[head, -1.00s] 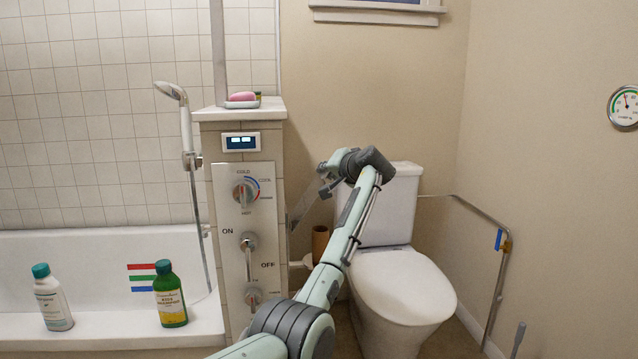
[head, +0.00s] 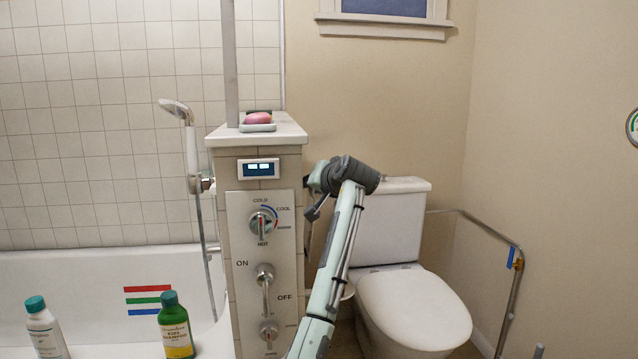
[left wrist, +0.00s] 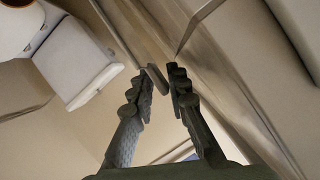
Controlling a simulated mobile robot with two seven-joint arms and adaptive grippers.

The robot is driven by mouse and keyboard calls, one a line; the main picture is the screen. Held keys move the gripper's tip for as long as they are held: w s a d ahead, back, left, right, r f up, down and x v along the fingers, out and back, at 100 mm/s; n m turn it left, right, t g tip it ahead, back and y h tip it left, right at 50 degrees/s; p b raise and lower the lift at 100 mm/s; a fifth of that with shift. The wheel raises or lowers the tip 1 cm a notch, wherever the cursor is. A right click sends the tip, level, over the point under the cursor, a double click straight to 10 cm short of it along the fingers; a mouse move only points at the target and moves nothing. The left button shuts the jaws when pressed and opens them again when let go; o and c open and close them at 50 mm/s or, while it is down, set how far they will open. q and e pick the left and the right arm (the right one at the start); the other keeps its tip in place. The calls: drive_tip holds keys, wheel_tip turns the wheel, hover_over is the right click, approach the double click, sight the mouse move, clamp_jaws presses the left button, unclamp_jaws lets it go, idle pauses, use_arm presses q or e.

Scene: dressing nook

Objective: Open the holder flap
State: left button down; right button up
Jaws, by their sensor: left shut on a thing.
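My left gripper (head: 314,208) is beside the right side of the tiled pillar, where my own arm hides most of the holder. In the left wrist view my left gripper (left wrist: 160,74) has its fingertips closed around a small grey metal piece (left wrist: 156,78), which appears to be part of the holder flap. A thin metal strip (left wrist: 200,20) runs up from near the fingertips. How far the flap stands open cannot be told. My right gripper is not in view.
The pillar carries a control plate (head: 240,235) with knobs and a lever, and a pink soap (head: 258,118) on top. A toilet (head: 410,300) stands close to the right of my arm. Bottles, one of them green (head: 175,325), stand on the bathtub's edge.

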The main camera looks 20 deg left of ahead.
use_arm(q)
drive_tip(key=shift+s+a+f, duration=0.1)
drive_tip(key=shift+s+a, duration=0.1)
drive_tip(key=shift+a, duration=0.25)
drive_tip(key=c, duration=1.7)
unclamp_jaws()
drive_tip(key=shift+f, duration=0.1)
drive_tip(key=shift+d, duration=0.1)
drive_tip(key=shift+s+d, duration=0.1)
drive_tip(key=shift+d, duration=0.05)
drive_tip(key=v, duration=0.7)
drive_tip(key=shift+s+d+r, duration=0.2)
